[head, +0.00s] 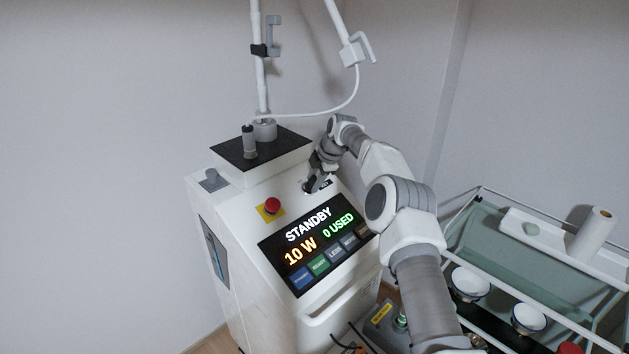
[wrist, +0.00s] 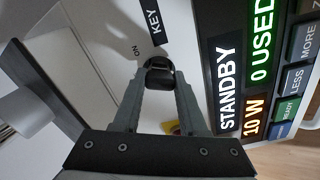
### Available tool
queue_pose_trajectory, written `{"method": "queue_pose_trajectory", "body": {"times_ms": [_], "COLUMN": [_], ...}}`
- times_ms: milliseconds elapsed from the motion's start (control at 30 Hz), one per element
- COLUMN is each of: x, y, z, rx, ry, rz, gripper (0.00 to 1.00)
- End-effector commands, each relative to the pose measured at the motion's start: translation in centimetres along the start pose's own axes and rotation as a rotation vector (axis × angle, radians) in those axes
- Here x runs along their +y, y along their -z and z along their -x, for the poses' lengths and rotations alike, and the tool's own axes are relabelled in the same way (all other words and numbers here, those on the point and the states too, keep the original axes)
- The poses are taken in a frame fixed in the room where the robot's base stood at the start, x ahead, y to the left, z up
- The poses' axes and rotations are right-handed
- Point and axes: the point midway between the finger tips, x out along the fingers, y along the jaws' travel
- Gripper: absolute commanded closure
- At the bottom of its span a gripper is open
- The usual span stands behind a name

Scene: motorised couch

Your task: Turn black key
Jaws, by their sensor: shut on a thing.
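The black key (wrist: 159,76) sits on the white sloped top of the machine, next to a black KEY label (wrist: 153,22) and a printed ON mark. In the wrist view my gripper (wrist: 159,84) has its two grey fingers closed on the key from both sides. In the head view my gripper (head: 314,183) reaches down to the key area beside the screen. The key itself is mostly hidden there by the gripper. The screen (head: 318,244) reads STANDBY, 10 W and 0 USED.
A red button on a yellow plate (head: 271,207) stands left of the key. A black-topped raised block with a pole (head: 262,151) is behind. A trolley (head: 471,240) with bowls and a paper roll (head: 593,234) is at right. A wall is behind the machine.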

Motion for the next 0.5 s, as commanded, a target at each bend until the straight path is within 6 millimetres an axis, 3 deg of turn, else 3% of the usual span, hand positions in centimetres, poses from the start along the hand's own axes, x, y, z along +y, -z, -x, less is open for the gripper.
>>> {"method": "queue_pose_trajectory", "body": {"times_ms": [200,500], "x": [0.06,0.06], "y": [-0.03,-0.02], "z": [0.01,0.0], "rx": [0.0,0.0], "ry": [-0.001,-0.001], "rz": [0.131,0.145], "gripper": [1.0,1.0]}}
